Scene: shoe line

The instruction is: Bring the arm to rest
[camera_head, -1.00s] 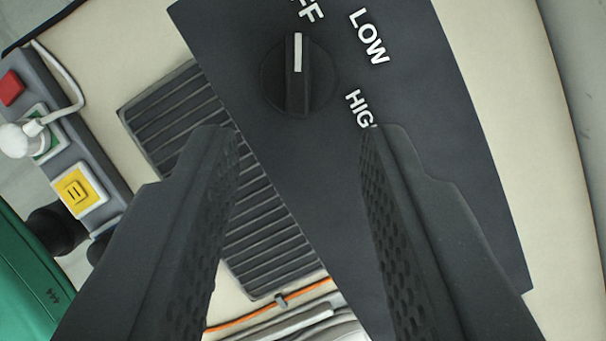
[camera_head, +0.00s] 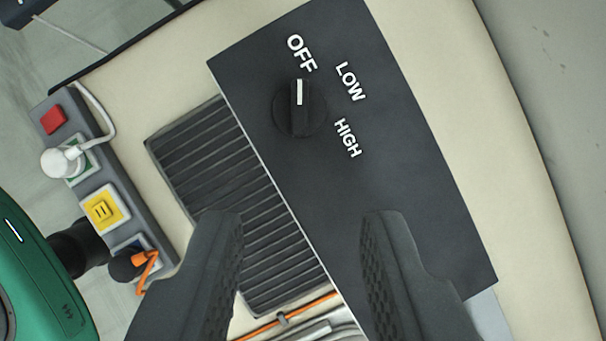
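My gripper (camera_head: 301,215) is open and empty, with its two dark fingers apart at the bottom of the view. It is over the dark panel (camera_head: 420,200) and the ribbed vent (camera_head: 240,190). The black knob (camera_head: 299,115) on the panel is beyond the fingertips and clear of them. Its white mark points up, toward the word OFF. The words LOW and HIGH are to the right of the knob.
The panel and vent lie on a cream machine body (camera_head: 510,150). At left is a grey power strip (camera_head: 75,145) with a red switch (camera_head: 53,119), a white plug (camera_head: 62,162), a yellow socket (camera_head: 103,209) and a black plug with an orange cord (camera_head: 127,265). A green device (camera_head: 40,275) is at lower left.

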